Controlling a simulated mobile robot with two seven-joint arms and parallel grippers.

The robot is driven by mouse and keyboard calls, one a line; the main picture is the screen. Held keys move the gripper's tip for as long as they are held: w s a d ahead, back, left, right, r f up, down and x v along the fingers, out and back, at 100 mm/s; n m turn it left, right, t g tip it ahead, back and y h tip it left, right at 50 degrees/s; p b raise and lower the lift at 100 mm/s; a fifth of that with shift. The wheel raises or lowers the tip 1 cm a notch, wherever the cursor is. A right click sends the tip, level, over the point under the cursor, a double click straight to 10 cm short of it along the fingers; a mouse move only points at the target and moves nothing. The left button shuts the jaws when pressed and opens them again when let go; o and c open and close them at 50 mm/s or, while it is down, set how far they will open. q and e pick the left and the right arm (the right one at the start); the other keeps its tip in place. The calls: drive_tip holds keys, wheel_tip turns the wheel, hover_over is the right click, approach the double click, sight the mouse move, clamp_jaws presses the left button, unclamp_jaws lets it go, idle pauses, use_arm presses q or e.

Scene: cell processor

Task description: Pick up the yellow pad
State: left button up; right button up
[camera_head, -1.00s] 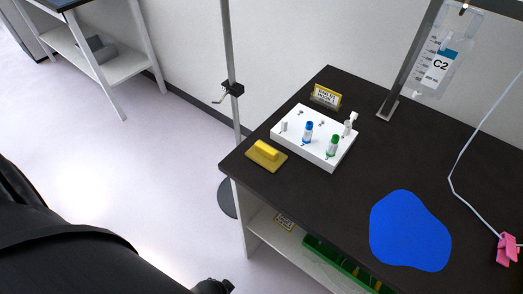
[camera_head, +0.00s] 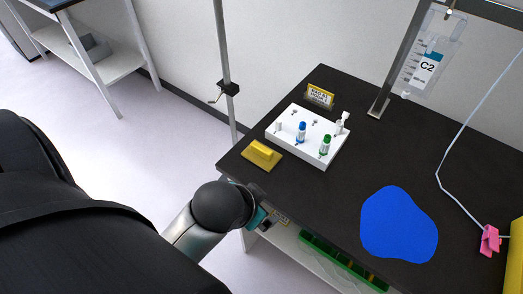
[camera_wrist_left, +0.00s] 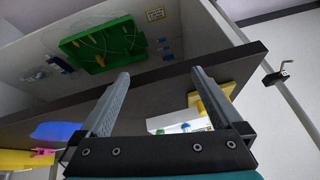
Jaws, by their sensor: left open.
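The yellow pad (camera_head: 262,154) lies on the dark table near its left corner, a block-shaped grip on a flat base. It also shows in the left wrist view (camera_wrist_left: 212,104), right of and behind the right-hand finger, which partly overlaps it. My left gripper (camera_wrist_left: 160,73) is open and empty, its two grey fingers spread near the table edge. In the head view my left arm reaches in from the bottom, its round dark wrist just off the table's front left edge. The fingers are hidden there. The gripper is apart from the pad. My right gripper is not in view.
A white rack (camera_head: 309,137) with blue-capped and green-capped vials stands just beyond the pad. A blue flat patch (camera_head: 399,224) lies to the right. A metal pole (camera_head: 222,60) stands beside the corner. A green tray (camera_wrist_left: 103,48) sits on the shelf below.

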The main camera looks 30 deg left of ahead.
use_arm(q)
drive_tip(key=w+d+r+m+t+h, duration=0.1)
drive_tip(key=w+d+r+m+t, duration=0.1)
drive_tip(key=w+r+m+t, duration=0.6)
drive_tip(key=w+d+r+m+t+h, duration=0.1)
drive_tip(key=w+d+r+m+t, duration=0.3)
drive_tip(key=w+r, duration=0.85)
drive_tip(key=s+d+r+m+t+h, duration=0.1)
drive_tip(key=s+d+r+m+h, duration=0.1)
drive_tip(key=d+r+m+h, duration=0.3)
drive_tip(key=s+d+r+m+h, duration=0.2)
drive_tip(key=r+m+h, duration=0.4)
drive_tip(key=r+h, duration=0.1)
drive_tip(key=s+d+m+g+h, duration=0.7)
drive_tip(key=m+g, duration=0.5)
drive_tip(key=m, duration=0.5)
drive_tip(key=m+g+y, duration=0.7)
drive_tip(key=m+y, duration=0.5)
drive_tip(key=y, duration=0.9)
hover_over(266, 150)
wheel_tip(266, 150, down, 17)
drive_tip(key=f, duration=0.8)
drive_tip(key=shift+s+d+f, duration=0.1)
drive_tip(key=shift+s+f, duration=0.15)
drive_tip(key=shift+f, duration=0.05)
drive_tip(key=shift+w+f, duration=0.15)
drive_tip(key=shift+f, duration=1.45)
drive_tip(key=shift+w+f, duration=0.1)
drive_tip(key=shift+f, duration=1.45)
